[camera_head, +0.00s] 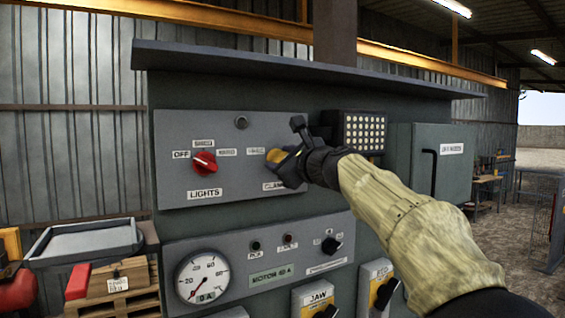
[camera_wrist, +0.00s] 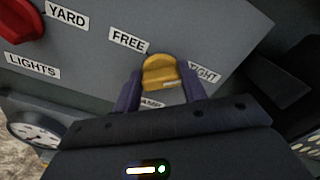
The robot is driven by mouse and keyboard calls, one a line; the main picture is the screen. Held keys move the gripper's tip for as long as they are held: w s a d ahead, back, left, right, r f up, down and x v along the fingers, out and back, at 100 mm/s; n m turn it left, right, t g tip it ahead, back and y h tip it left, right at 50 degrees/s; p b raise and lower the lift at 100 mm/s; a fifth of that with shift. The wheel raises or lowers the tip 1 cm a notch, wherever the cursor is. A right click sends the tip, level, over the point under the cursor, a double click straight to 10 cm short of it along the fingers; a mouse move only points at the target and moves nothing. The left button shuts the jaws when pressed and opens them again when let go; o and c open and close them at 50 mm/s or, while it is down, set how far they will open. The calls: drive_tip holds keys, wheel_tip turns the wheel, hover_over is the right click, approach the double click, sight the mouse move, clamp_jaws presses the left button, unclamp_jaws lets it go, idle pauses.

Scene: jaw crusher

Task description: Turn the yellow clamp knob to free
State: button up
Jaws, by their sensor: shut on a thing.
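The yellow clamp knob (camera_head: 275,155) is on the upper grey panel, right of the red LIGHTS knob. In the wrist view the yellow knob (camera_wrist: 160,70) sits between the two dark fingers of my gripper (camera_wrist: 161,84), which is shut on it. The FREE label (camera_wrist: 129,40) is up and left of the knob. The CLAMP label is partly covered below the knob. A small pale mark shows on the knob's lower right; I cannot tell which label it points at. In the head view my gripper (camera_head: 284,163) partly covers the knob.
The red LIGHTS knob (camera_head: 204,163) is to the left on the same panel. A lamp grid (camera_head: 360,131) and a grey cabinet (camera_head: 425,150) with a dark handle are to the right. A lower panel (camera_head: 255,262) holds a round gauge (camera_head: 202,279) and more switches.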

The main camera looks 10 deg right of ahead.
drive_tip(key=n+b, duration=0.3)
drive_tip(key=n, duration=0.4)
drive_tip(key=f+n+b, duration=0.1)
drive_tip(key=n+b, duration=0.2)
drive_tip(key=n, duration=0.5)
drive_tip(key=n+b, duration=0.4)
drive_tip(key=n, duration=0.3)
drive_tip(key=shift+w+f+n, duration=0.1)
drive_tip(key=shift+f+n, duration=0.05)
drive_tip(key=shift+n, duration=0.15)
drive_tip(key=o, duration=1)
